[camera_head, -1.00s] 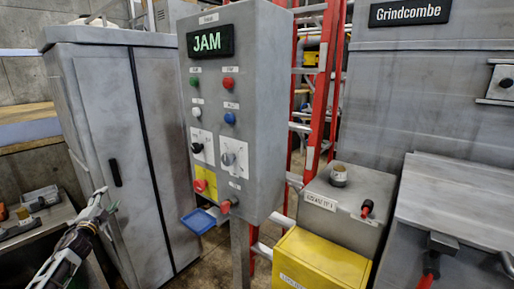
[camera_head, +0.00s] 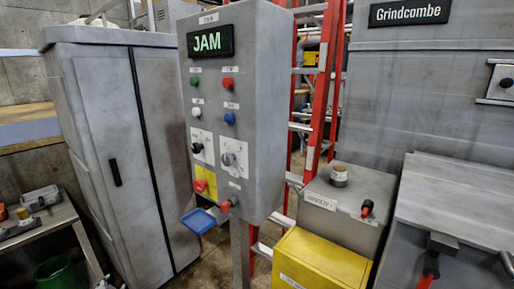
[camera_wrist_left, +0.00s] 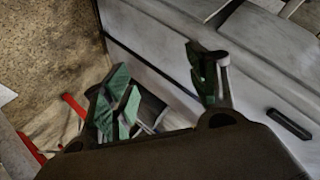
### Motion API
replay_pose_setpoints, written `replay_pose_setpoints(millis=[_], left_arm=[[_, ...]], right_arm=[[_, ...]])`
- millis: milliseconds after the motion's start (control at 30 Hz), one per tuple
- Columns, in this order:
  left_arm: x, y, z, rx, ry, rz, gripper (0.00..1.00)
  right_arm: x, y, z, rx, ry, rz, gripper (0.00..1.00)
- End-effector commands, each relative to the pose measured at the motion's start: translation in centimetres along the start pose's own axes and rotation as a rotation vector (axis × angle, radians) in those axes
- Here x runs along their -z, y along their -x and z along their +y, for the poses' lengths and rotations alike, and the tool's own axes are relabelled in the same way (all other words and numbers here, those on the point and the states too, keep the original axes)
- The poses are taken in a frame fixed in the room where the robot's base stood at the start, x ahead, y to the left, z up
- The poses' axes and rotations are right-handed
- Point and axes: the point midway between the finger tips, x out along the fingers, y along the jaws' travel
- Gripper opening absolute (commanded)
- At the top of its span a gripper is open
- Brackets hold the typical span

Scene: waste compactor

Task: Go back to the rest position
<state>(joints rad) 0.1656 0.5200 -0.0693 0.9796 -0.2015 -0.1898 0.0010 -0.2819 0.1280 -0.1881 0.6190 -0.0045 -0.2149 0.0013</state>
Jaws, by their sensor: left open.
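My left gripper (camera_wrist_left: 160,68) shows in the left wrist view with its green-padded fingers spread apart and nothing between them. It hangs beside the grey cabinet (camera_wrist_left: 160,60), whose dark handle (camera_wrist_left: 288,124) is at the lower right of that view. In the head view the left gripper is out of the picture, apart from perhaps a tiny tip at the bottom left edge. My right gripper is in neither view.
The control panel (camera_head: 262,120) reads JAM on its display (camera_head: 210,41). The grey cabinet (camera_head: 90,130) stands left of it. A metal table (camera_head: 40,222) and a green bin (camera_head: 55,272) are at lower left. A yellow box (camera_head: 325,262) and the Grindcombe machine (camera_head: 430,90) are right.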

Motion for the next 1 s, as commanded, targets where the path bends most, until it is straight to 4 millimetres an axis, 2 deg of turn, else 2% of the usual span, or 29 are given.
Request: replay_pose_setpoints(millis=[33, 100, 467, 767, 1000], left_arm=[[-1.4, 0.1, 1.6, -0.02, 0.014, -0.025, 0.58], [-3.4, 0.3, 3.5, -0.046, 0.034, -0.058, 0.58], [-12.5, 2.9, 13.7, -0.168, 0.121, -0.216, 0.58], [-19.4, 6.9, 22.1, -0.263, 0.169, -0.336, 0.58], [-24.3, 11.2, 28.8, -0.339, 0.186, -0.426, 0.58]], right_arm=[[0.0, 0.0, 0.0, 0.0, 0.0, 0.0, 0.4], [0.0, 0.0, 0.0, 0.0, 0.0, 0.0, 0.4], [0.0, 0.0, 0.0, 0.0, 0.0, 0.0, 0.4], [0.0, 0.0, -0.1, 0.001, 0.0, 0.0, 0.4], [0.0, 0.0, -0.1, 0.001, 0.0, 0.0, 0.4]])
